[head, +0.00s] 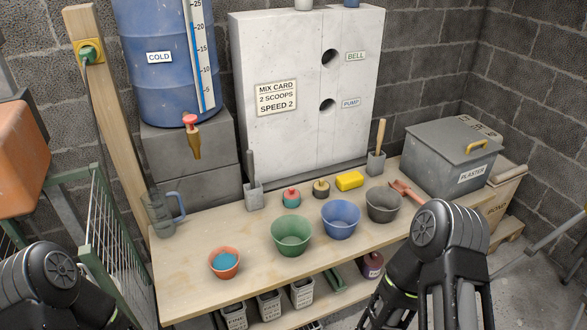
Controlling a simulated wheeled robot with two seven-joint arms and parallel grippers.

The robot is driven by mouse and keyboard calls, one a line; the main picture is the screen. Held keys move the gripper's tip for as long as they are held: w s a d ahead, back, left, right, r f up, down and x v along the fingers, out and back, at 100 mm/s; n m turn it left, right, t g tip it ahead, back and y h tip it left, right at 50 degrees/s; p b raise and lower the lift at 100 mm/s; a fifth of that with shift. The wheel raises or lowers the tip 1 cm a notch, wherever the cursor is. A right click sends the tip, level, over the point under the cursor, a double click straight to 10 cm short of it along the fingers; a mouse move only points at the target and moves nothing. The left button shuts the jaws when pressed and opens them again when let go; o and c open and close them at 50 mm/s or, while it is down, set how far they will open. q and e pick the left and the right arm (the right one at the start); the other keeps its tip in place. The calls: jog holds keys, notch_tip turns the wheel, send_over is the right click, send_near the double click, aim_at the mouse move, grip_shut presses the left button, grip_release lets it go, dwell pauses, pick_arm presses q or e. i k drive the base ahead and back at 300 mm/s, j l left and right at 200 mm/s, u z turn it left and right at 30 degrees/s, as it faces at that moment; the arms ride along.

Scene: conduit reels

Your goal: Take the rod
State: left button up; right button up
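Two upright stick-like things stand in small grey holders on the wooden workbench (190,270). A dark grey stick (250,165) stands in the left holder (253,198), near the left side of the white cabinet. A light wooden stick (380,135) stands in the right holder (376,165), near the cabinet's right side. I cannot tell which one is the rod. Their lower ends are hidden in the holders. Parts of my two arms show at the lower left and lower right. Neither gripper shows in the head view.
Green (291,235), blue (341,219) and dark grey (383,205) buckets and an orange bowl (224,263) stand along the bench front. Behind are a yellow sponge (349,181) and a jug (160,212). A plaster bin (450,160) fills the right end.

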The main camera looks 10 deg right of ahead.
aim_at(249, 154)
jog(key=l+u, duration=0.1)
jog(key=u, duration=0.25)
jog(key=l+u, duration=0.1)
jog(key=u, duration=0.25)
jog(key=l+u, duration=0.1)
jog(key=u, duration=0.2)
jog(key=l+u, duration=0.3)
jog(key=l, duration=0.15)
jog(key=k+l+u, duration=0.25)
jog(key=l, duration=0.2)
jog(key=l+u, duration=0.3)
jog(key=l, duration=0.15)
jog(key=k+l+u, duration=0.25)
jog(key=k+l, duration=0.2)
jog(key=l, duration=0.2)
jog(key=k+l, duration=0.25)
jog(key=l, duration=0.15)
jog(key=k+l, duration=0.2)
jog(key=l, duration=0.2)
jog(key=k+l+u, duration=0.1)
jog(key=l, duration=0.3)
jog(key=k, duration=0.1)
